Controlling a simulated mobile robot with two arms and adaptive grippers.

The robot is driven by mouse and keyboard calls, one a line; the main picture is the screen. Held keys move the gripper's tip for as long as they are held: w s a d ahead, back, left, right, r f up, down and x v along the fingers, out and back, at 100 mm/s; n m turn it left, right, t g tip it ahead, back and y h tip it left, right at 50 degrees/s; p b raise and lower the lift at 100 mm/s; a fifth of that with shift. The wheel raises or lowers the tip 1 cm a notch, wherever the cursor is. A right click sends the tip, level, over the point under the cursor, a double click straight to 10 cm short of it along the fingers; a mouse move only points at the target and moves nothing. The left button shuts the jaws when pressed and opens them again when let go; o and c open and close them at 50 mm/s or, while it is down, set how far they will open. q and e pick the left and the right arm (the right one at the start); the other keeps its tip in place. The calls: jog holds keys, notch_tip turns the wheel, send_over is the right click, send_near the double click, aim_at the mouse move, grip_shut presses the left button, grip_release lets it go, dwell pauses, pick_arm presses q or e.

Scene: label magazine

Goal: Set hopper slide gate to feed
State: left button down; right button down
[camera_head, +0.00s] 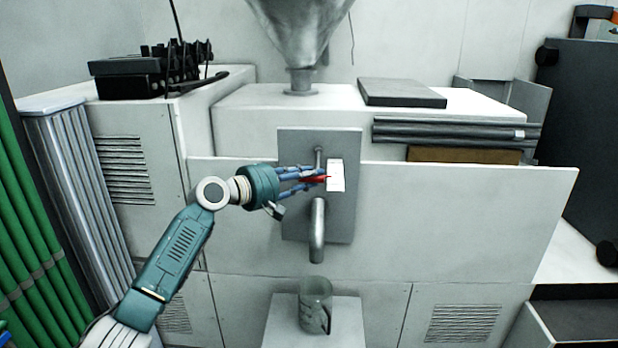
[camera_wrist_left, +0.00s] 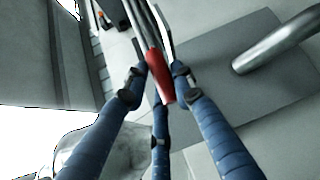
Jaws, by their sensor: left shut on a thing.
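The slide gate's red handle (camera_head: 316,179) is in front of the grey panel (camera_head: 345,222), beside a white plate (camera_head: 336,176). My left gripper (camera_head: 308,178) reaches in from the left and is shut on the handle. In the left wrist view the blue fingers (camera_wrist_left: 158,88) close around the red handle (camera_wrist_left: 158,75), which is attached to metal bars. The fingers partly hide the handle in the head view. The metal hopper (camera_head: 302,35) is above the machine. My right gripper is not in view.
A curved metal spout (camera_head: 317,235) sticks out just below the handle, and a clear container (camera_head: 315,302) stands under it on a white stand. Dark grey bars (camera_head: 450,133) and a flat grey slab (camera_head: 401,93) lie on top at the right. The white front panel right of the gate is clear.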

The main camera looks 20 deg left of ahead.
pick_arm(q)
jog(key=shift+f, duration=0.3)
jog(key=c, duration=1.4)
grip_release()
jog(key=shift+s, duration=0.1)
jog(key=shift+r, duration=0.2)
jog(key=shift+s, duration=0.1)
jog(key=v, duration=1.1)
jog(key=shift+s+a, duration=0.2)
jog(key=shift+s, duration=0.15)
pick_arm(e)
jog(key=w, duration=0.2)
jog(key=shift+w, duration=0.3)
